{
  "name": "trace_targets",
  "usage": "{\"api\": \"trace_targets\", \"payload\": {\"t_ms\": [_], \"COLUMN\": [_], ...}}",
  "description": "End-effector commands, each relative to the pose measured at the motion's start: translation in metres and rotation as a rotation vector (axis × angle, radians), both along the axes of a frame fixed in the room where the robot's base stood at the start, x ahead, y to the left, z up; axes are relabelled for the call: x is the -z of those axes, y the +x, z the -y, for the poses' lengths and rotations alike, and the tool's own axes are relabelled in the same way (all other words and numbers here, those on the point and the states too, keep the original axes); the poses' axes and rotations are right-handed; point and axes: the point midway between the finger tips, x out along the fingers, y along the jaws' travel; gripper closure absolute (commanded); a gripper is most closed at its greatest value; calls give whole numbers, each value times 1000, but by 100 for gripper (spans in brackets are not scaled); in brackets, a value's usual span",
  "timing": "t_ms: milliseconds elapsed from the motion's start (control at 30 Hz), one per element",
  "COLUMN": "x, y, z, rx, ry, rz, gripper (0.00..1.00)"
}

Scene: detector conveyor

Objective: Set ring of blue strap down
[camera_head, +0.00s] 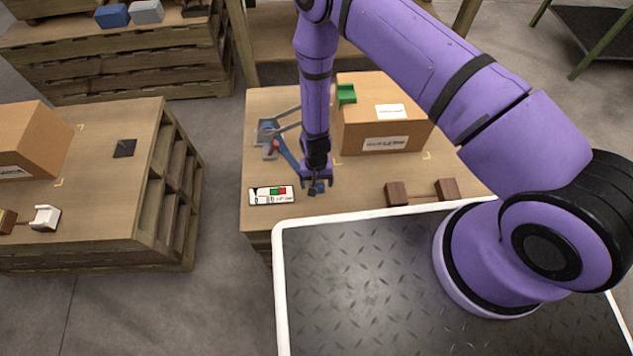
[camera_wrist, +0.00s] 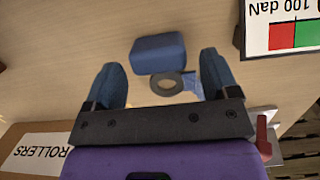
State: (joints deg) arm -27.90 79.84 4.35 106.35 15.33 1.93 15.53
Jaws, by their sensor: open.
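My gripper (camera_head: 317,183) is open above the near part of the middle wooden table. In the wrist view its two blue fingertips (camera_wrist: 162,82) stand wide apart. A dark grey ring (camera_wrist: 157,88) shows between them, apart from both fingers. A short piece of blue strap (camera_wrist: 190,84) meets the ring's right side. Just beyond the ring is a blue block (camera_wrist: 158,53). Whether the ring rests fully on the tabletop is hard to tell. In the head view the blue strap (camera_head: 287,155) runs from a grey-and-blue device with a red part (camera_head: 268,138) toward my gripper.
A card with red and green fields (camera_head: 271,195) lies left of my gripper. A cardboard box (camera_head: 380,115) with a green piece (camera_head: 346,94) stands behind right. Two brown blocks (camera_head: 397,193) joined by a thin link lie right. Another table (camera_head: 110,190) stands left across a gap.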

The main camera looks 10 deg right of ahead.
Motion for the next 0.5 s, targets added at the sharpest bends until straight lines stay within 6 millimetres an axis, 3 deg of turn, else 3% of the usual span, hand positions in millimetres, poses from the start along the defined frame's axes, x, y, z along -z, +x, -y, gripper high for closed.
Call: {"api": "trace_targets", "payload": {"t_ms": [500], "x": [-86], "y": [14], "z": [0], "rx": [0], "ry": [1], "rz": [1], "gripper": [19]}}
